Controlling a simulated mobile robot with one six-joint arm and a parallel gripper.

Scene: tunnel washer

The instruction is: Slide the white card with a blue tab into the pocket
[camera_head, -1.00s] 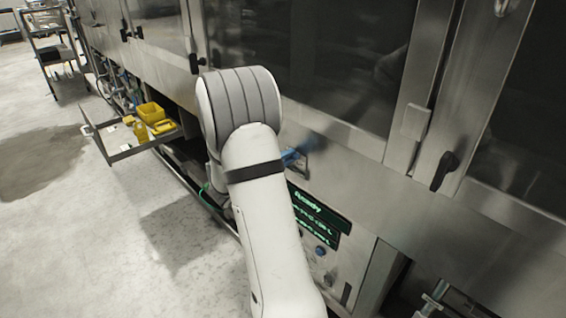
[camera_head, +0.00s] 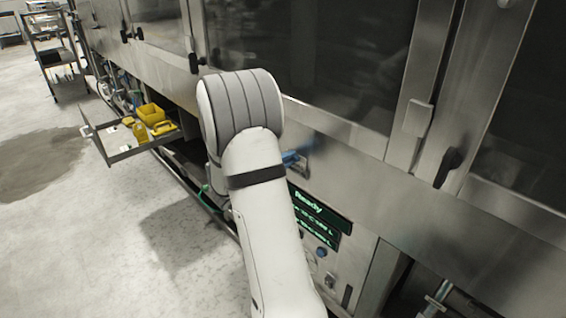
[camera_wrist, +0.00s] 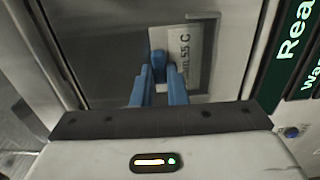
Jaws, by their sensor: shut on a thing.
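My gripper (camera_wrist: 159,80) has blue fingers, shut on the blue tab (camera_wrist: 158,62) of the white card (camera_wrist: 196,48). The card carries dark printed text ending in "55 C" and stands sideways in the wrist view. It lies at the metal pocket (camera_wrist: 216,28) on the machine front, whose edge runs along the card's top and right. I cannot tell how far the card is inside the pocket. In the head view my gripper (camera_head: 292,158) is a small blue shape at the machine front, largely hidden by my arm, and the card is not clear there.
A green-lit display (camera_head: 318,212) reading "Ready" is below and right of my gripper, with a blue button (camera_head: 321,252) under it. A pulled-out tray (camera_head: 122,154) holds yellow items at the left. The floor on the left is mostly clear.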

